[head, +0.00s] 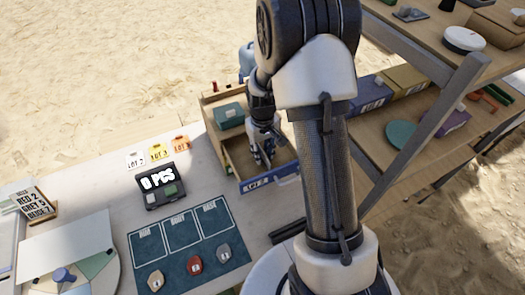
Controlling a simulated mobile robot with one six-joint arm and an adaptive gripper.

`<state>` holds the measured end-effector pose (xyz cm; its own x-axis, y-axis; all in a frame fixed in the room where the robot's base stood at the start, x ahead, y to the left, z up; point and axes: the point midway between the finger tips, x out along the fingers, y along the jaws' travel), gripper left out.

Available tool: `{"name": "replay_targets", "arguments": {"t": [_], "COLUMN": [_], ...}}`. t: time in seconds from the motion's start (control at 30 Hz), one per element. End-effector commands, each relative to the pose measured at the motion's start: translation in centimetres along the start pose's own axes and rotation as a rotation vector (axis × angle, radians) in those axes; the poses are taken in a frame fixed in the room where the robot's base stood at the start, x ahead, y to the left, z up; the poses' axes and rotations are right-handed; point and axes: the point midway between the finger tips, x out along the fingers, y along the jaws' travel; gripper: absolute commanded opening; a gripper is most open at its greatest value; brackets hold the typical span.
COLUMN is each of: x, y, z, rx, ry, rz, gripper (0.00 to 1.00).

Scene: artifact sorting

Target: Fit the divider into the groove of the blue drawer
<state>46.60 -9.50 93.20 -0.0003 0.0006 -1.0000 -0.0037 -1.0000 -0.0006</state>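The blue drawer (262,188) is a wooden tray with a blue, labelled front, pulled out at the table's far right edge. My gripper (264,158) points down into the drawer's space, over its middle. Its fingers are small and partly hidden by my own arm, so I cannot tell whether they are open or shut. I cannot make out the divider or the groove; the gripper and arm cover part of the drawer's inside.
A wooden cabinet (210,99) with a teal box (229,115) stands behind the drawer. A small display (161,188), lot cards (158,152) and a teal mat (180,262) with tokens lie to the left. A loaded shelf (425,65) stands right.

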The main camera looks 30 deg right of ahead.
Motion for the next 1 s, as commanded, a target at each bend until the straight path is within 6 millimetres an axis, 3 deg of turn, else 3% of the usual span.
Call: {"name": "replay_targets", "arguments": {"t": [0.23,0.6,0.9,1.0], "x": [-1.6,-9.4,-12.8,-15.1], "y": [0.0,0.0,-0.1,-0.8], "z": [-0.1,-0.1,0.1,0.8], "rx": [0.0,0.0,-0.001,-0.003], "ry": [0.004,0.005,0.006,0.031], "rz": [0.001,0.001,0.001,0.006], "gripper": [0.25,0.25,0.25,0.25]}}
